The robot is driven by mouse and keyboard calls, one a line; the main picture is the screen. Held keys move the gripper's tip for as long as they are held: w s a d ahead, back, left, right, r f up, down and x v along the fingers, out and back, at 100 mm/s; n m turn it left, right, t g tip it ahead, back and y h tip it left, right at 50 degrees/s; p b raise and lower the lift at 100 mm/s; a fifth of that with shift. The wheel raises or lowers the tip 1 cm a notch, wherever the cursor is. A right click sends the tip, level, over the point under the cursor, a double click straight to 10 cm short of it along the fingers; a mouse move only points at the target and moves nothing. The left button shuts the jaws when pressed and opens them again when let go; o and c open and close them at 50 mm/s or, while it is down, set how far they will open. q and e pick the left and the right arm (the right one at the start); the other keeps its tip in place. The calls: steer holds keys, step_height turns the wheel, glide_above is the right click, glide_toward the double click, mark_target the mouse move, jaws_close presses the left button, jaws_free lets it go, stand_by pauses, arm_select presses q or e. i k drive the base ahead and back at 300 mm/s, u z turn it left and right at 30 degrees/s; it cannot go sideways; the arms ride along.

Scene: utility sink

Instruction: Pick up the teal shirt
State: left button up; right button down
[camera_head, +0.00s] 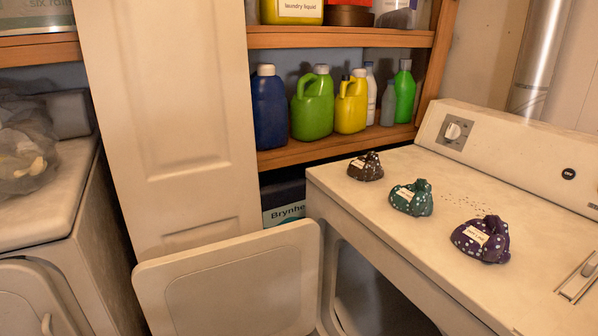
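A small teal cloth bundle (412,198) with pale spots and a white label sits on top of the white dryer (365,210). It is the middle one of three similar bundles and the only teal thing of cloth I see; its form as a shirt is hard to tell. A brown bundle (366,167) lies behind it to the left, and a purple bundle (482,240) in front of it to the right. The three stand apart from each other. Neither of my grippers shows in the head view.
The dryer door (230,285) hangs open at the front left. Shelves behind hold a blue bottle (269,108), a green jug (313,105) and a yellow jug (351,103). A metal piece (578,277) lies at the dryer top's right edge. A white panel (165,110) stands left.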

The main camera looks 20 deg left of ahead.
mark_target(416, 199)
steer(key=z, duration=0.7)
steer(key=k, duration=0.15)
steer(key=u, duration=1.4)
steer(key=i, duration=0.7)
steer(key=z, duration=0.7)
steer(key=k, duration=0.45)
steer(key=u, duration=1.2)
steer(key=i, duration=0.55)
steer(key=z, duration=1.05)
